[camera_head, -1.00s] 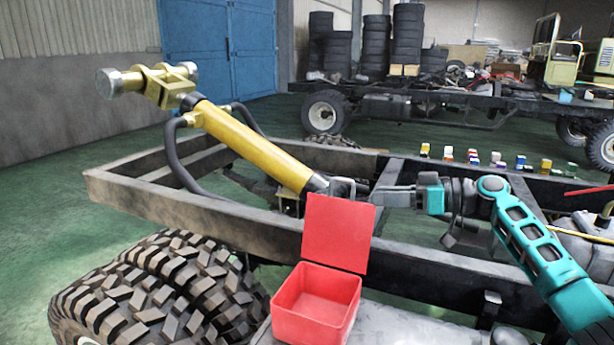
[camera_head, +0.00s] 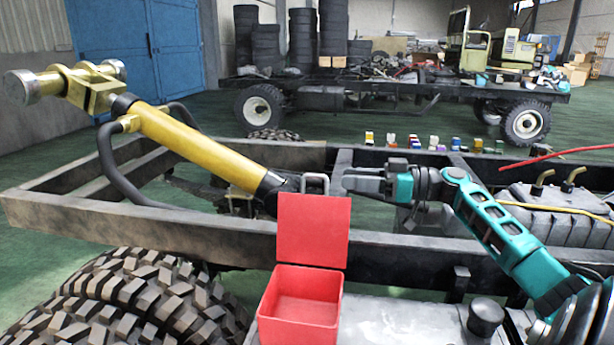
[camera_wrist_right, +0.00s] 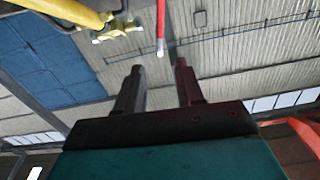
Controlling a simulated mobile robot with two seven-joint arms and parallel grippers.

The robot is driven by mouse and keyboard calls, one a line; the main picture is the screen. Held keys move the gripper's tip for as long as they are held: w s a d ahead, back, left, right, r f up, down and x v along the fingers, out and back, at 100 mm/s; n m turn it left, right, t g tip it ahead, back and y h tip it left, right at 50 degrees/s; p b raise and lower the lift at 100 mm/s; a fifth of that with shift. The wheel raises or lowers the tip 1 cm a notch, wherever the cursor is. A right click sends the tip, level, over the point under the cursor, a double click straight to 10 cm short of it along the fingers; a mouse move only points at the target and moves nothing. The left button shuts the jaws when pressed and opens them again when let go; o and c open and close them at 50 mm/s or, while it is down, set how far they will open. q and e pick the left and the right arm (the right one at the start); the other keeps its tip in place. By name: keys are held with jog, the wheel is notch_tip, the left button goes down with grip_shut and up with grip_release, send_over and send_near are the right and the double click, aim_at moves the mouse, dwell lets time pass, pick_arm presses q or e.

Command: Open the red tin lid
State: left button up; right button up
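The red tin (camera_head: 301,309) stands open and looks empty, on a grey surface at the bottom middle of the head view. Its red lid (camera_head: 313,230) stands upright at the tin's back edge. My right gripper (camera_head: 347,181) is just above and behind the lid's upper right corner, apart from it as far as I can tell. In the right wrist view its two fingers (camera_wrist_right: 160,65) are spread with nothing between them. A thin red strip (camera_wrist_right: 160,30) beyond the fingertips may be the lid seen edge-on. My left gripper is not in view.
A yellow cylinder (camera_head: 190,148) slants up left from behind the lid. The black chassis rail (camera_head: 400,260) runs behind the tin. Big tyres (camera_head: 140,315) lie to the left. Several small coloured blocks (camera_head: 415,142) sit in a row farther back.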

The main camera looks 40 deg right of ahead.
aim_at(306, 175)
jog(key=x, duration=0.9)
jog(key=shift+w+a, duration=0.15)
jog(key=shift+w, duration=0.15)
jog(key=shift+c, duration=0.2)
grip_shut()
